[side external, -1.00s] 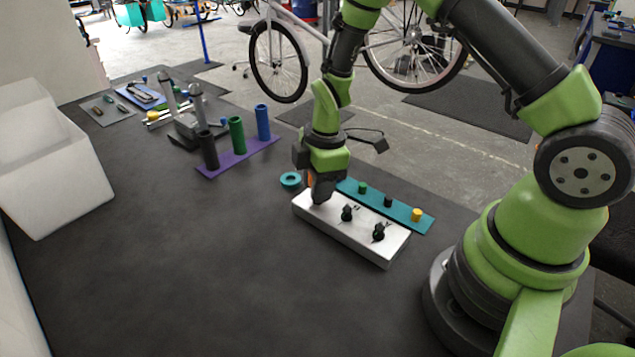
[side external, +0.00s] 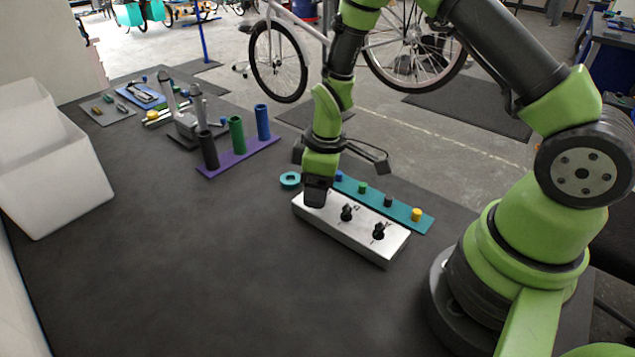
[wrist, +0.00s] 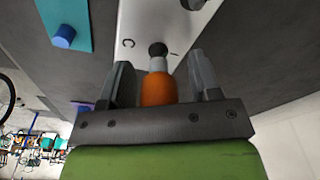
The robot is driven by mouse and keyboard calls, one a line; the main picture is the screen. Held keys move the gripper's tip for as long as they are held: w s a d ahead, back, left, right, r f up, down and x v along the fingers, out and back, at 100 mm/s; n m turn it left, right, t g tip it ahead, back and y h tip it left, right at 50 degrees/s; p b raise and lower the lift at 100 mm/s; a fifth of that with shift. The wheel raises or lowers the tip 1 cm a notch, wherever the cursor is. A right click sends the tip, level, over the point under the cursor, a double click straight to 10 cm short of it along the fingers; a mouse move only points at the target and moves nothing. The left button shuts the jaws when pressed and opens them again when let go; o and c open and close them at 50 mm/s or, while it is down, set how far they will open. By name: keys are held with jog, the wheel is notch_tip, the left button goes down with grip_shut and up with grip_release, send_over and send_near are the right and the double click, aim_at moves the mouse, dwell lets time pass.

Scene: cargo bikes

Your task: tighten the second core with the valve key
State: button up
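The valve key shows in the wrist view as an orange handle (wrist: 158,88) with a grey shaft. It stands between my fingers, its far end at a black core (wrist: 158,48) on the white block (wrist: 135,20). My gripper (wrist: 163,78) is open around the handle, with a gap on each side. In the side view my gripper (side external: 316,203) is low over the left end of the white block (side external: 350,240) and hides the key. Two more black cores, a middle one (side external: 346,212) and a right one (side external: 379,231), stand upright on the block.
A teal strip (side external: 402,208) with several coloured caps lies behind the block. A teal ring (side external: 290,180) lies left of it. A purple rack (side external: 245,155) holds three tubes. A white bin (side external: 50,180) stands at far left. The front mat is clear.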

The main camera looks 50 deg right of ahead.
jog(key=n, duration=0.5)
jog(key=shift+w+r+n, duration=0.1)
jog(key=shift+n, duration=0.3)
jog(key=n+g, duration=0.1)
jog(key=n, duration=0.5)
jog(key=shift+y, duration=0.3)
jog(key=c, duration=1)
jog(key=m, duration=0.5)
grip_shut()
jog(key=m, duration=0.3)
jog(key=m+t, duration=0.1)
jog(key=m, duration=0.2)
jog(key=shift+m+h, duration=0.4)
